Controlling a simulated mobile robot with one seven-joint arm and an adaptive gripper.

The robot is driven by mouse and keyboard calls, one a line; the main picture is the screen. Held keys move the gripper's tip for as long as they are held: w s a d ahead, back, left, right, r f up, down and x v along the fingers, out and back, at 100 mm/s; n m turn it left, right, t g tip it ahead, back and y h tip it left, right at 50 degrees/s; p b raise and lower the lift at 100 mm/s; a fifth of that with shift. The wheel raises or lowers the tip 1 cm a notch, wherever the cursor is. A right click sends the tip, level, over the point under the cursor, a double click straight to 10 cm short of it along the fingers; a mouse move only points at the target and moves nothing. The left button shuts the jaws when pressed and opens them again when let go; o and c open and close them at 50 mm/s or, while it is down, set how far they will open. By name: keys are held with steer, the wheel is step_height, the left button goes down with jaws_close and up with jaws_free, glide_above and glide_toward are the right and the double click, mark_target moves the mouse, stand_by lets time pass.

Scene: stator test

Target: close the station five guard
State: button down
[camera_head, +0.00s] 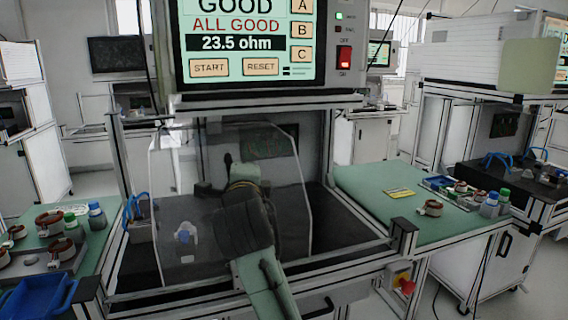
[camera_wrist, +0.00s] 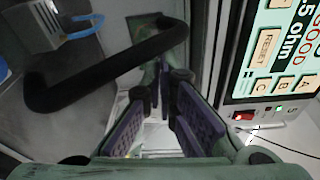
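The station guard (camera_head: 290,200) is a clear panel standing in the front opening of the station, below the screen. My arm crosses in front of it in the head view and covers its middle. A thick black bar handle (camera_wrist: 95,68) runs across the upper left of the wrist view. My gripper (camera_wrist: 172,82) has its purple-padded fingers apart with a gap between them, and nothing shows held there. The handle passes beyond and to the left of the fingers; whether they touch it I cannot tell. In the head view the fingers are mostly hidden by my wrist.
The station screen (camera_head: 250,30) reads GOOD, ALL GOOD, 23.5 ohm. A green side bench (camera_head: 365,190) at right holds a yellow card (camera_head: 399,192), parts and bottles. A red stop button (camera_head: 407,286) sits on the front frame. A blue bin (camera_head: 38,298) stands at lower left.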

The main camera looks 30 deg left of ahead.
glide_toward(208, 169)
steer(key=a, duration=0.5)
steer(key=shift+w+a+r+p, duration=0.1)
steer(key=shift+w+r+p, duration=0.1)
steer(key=shift+w+p, duration=0.1)
steer(key=shift+w+f, duration=0.15)
steer(key=shift+w, duration=0.25)
steer(key=w, duration=0.1)
steer(key=w+d, duration=0.1)
steer(key=shift+w+d+f, duration=0.2)
steer(key=shift+w+d, duration=0.1)
steer(key=shift+d, duration=0.05)
steer(key=b+v, duration=0.3)
steer(key=v, duration=0.7)
steer(key=shift+w+d, duration=0.2)
steer(key=shift+d, duration=0.1)
